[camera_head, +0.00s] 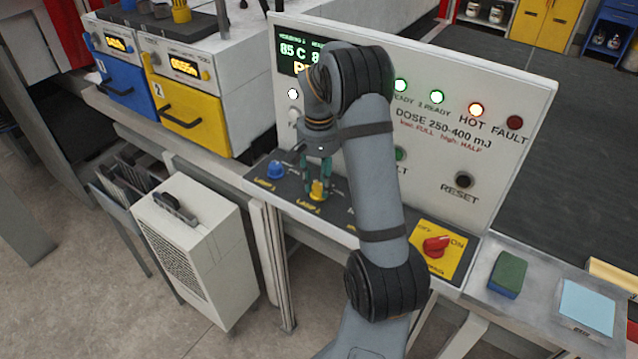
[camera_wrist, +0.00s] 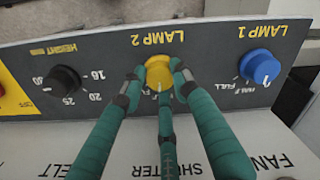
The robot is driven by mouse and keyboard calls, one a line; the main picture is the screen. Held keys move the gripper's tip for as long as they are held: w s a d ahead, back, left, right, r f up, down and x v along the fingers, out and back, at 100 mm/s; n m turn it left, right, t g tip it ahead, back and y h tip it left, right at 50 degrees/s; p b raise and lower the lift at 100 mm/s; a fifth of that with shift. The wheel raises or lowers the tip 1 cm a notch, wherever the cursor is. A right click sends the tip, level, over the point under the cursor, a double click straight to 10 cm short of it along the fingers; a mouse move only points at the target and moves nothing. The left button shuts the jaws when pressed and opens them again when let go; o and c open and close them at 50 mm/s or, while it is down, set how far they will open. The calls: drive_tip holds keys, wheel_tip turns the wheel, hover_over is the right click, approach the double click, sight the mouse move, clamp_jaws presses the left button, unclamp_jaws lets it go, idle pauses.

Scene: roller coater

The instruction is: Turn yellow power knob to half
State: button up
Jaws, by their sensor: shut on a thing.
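The yellow knob (camera_head: 317,191) sits on the dark sloped control strip, above the LAMP 2 label in the head view. In the wrist view, where the lettering is upside down, the yellow knob (camera_wrist: 158,70) has a short white mark on its lower edge. My gripper (camera_head: 317,178) points down at it from above. In the wrist view the green fingers of my gripper (camera_wrist: 159,80) close around the knob from both sides, with another finger below. The fingers partly cover the HALF and FULL scale.
A blue LAMP 1 knob (camera_head: 276,169) stands close by. On the other side is a black HEIGHT knob (camera_wrist: 63,79). A red switch on a yellow plate (camera_head: 436,246) lies farther right. The upright white panel (camera_head: 520,90) rises behind the strip.

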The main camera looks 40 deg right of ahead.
sight(319, 186)
drive_tip(key=shift+n, duration=0.6)
drive_tip(key=o, duration=1.2)
drive_tip(key=shift+c, duration=0.2)
drive_tip(key=shift+r, duration=0.1)
wheel_tip(319, 186, up, 12)
